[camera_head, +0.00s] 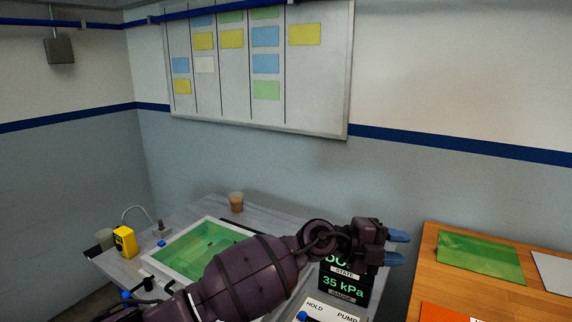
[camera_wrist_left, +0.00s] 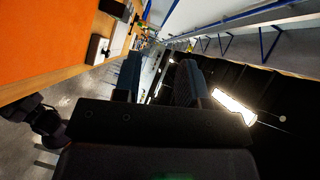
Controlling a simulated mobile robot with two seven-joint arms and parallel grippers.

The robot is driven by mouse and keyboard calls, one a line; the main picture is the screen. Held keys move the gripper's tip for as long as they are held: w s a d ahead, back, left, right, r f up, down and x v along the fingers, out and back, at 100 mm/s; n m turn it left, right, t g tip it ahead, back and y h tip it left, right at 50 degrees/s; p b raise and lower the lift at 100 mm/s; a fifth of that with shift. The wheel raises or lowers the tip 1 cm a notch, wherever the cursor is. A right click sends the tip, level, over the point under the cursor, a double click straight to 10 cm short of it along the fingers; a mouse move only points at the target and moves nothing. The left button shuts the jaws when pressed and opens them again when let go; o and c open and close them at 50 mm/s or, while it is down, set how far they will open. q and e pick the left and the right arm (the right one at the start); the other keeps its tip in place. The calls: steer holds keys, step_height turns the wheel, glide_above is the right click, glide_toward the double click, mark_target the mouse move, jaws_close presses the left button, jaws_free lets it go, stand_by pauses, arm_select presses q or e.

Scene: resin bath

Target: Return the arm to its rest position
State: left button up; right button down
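My left arm comes in from the lower left in the head view and reaches across the front of the grey table. My left gripper (camera_head: 398,247) points to the right, in front of the display and short of the wooden table. Its two blue fingers are apart with nothing between them. In the left wrist view the same gripper (camera_wrist_left: 160,70) shows two dark fingers with an empty gap. My right gripper does not show in the head view.
The grey table (camera_head: 209,211) holds a white-framed tray (camera_head: 163,271) with green content, a cup (camera_head: 236,202), a yellow device (camera_head: 124,241) and a display (camera_head: 344,284) reading 35 kPa. The wooden table (camera_head: 425,262) at right bears a green sheet (camera_head: 480,256) and an orange sheet (camera_head: 455,313).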

arm_select(q)
steer(key=w+a+r+n+t+h, duration=0.3)
steer(key=a+r+n+t, duration=0.1)
steer(key=a+n+t, duration=0.55)
steer(key=a+f+n+t+y, duration=0.4)
steer(key=a+f+n+y, duration=0.25)
steer(key=a, duration=0.25)
steer(key=a+f+n+t+y, duration=0.3)
steer(key=a+f+n+y, duration=0.2)
steer(key=a+n, duration=0.25)
steer(key=s+a+f+n+g+y, duration=0.2)
steer(key=s+a+f+n+y, duration=0.35)
steer(key=s+a+f, duration=0.7)
steer(key=s+a+f+n+g+y, duration=0.1)
steer(key=s+a+f+g, duration=0.1)
steer(key=s+a+f, duration=0.3)
steer(key=s+a+f+n+g+y, duration=0.1)
steer(key=s+a+f+n+g, duration=0.1)
steer(key=s+a+f, duration=0.3)
steer(key=s+f, duration=0.4)
steer(key=s, duration=0.3)
steer(key=shift+a, duration=0.3)
steer(key=shift+f, duration=0.1)
